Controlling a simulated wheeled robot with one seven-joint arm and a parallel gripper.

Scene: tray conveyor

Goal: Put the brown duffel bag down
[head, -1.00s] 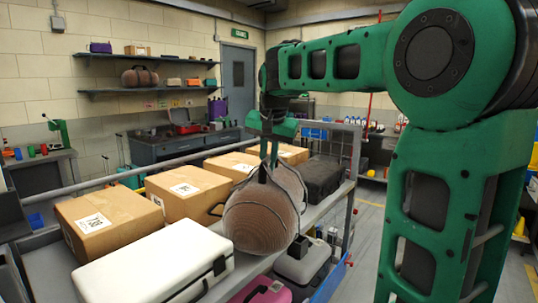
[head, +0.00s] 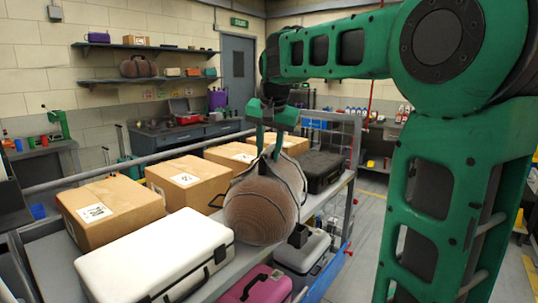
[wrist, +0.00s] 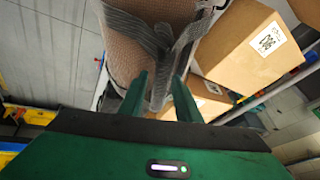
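The brown duffel bag (head: 256,213) hangs or rests at the front edge of the conveyor, right of the white suitcase (head: 150,257). I cannot tell whether its underside touches anything. My gripper (head: 267,150) is above it, pointing down, with its two fingers on either side of the bag's top handle. In the wrist view the bag's ribbed side (wrist: 130,38) and grey straps show beyond my gripper (wrist: 160,82). The handle is between the fingers, which look shut on it. The bag hides part of the conveyor behind it.
Cardboard boxes (head: 112,212) line the conveyor (head: 50,268) behind the bag. A black case (head: 322,172) lies at its far right end. A magenta case (head: 255,288) and a grey case (head: 302,252) are below the front edge, close under the bag.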

